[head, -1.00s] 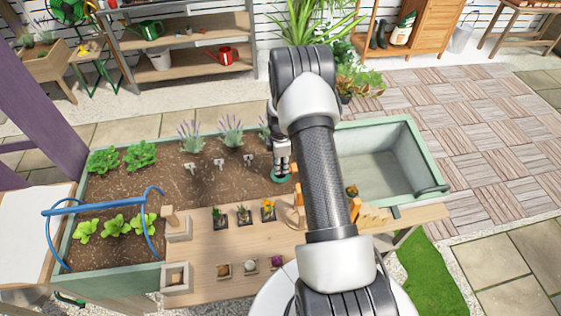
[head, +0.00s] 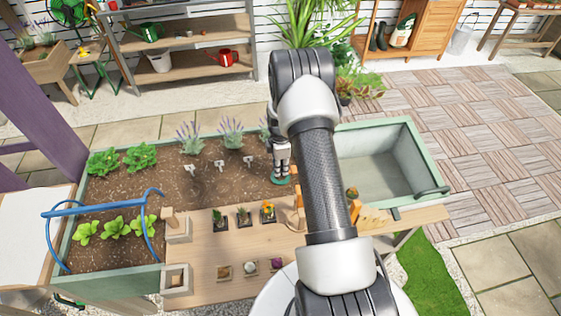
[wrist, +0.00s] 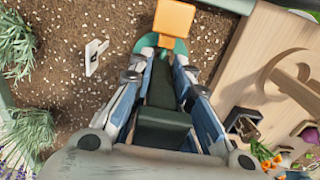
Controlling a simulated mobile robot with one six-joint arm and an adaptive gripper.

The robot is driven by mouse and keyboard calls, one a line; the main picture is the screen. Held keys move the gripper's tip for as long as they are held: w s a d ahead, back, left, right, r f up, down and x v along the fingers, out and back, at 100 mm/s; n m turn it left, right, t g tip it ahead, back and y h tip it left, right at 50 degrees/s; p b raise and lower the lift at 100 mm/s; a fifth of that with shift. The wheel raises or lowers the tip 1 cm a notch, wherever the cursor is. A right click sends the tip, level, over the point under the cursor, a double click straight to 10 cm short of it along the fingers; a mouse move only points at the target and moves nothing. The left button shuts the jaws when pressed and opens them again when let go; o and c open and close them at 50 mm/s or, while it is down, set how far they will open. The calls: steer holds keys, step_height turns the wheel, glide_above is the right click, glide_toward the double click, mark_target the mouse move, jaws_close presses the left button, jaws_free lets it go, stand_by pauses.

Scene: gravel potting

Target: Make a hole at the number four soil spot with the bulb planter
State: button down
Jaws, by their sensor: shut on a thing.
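My gripper (head: 281,174) is over the right part of the soil bed and is shut on the bulb planter (head: 281,181), near the bed's right end. In the wrist view, the planter's orange handle (wrist: 174,22) sticks out beyond the fingers (wrist: 163,68), with part of its green body (wrist: 180,46) below. I cannot tell whether its lower edge touches the soil (head: 130,187). White markers stand in a row to the left, one of them (head: 248,161) nearest the planter. Their numbers are not readable. The soil spot under the planter is hidden.
Lavender plants (head: 231,133) stand behind the markers. A wooden board (head: 199,245) in front holds small potted plants (head: 243,216) and bulbs. An empty green-rimmed basin (head: 378,170) is to the right. A blue-handled frame (head: 100,203) stands at the left.

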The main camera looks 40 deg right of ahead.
steer(key=shift+r+p, duration=0.7)
steer(key=shift+p, duration=0.65)
step_height(320, 180, up, 2)
steer(key=shift+s+a+r+p, duration=0.15)
steer(key=shift+r+p, duration=0.1)
steer(key=shift+p, duration=0.45)
steer(key=shift+r+p, duration=0.85)
steer(key=shift+r, duration=0.55)
steer(key=shift+d, duration=0.2)
steer(key=shift+r, duration=0.1)
steer(key=shift+r+p, duration=1.45)
steer(key=shift+r, duration=0.95)
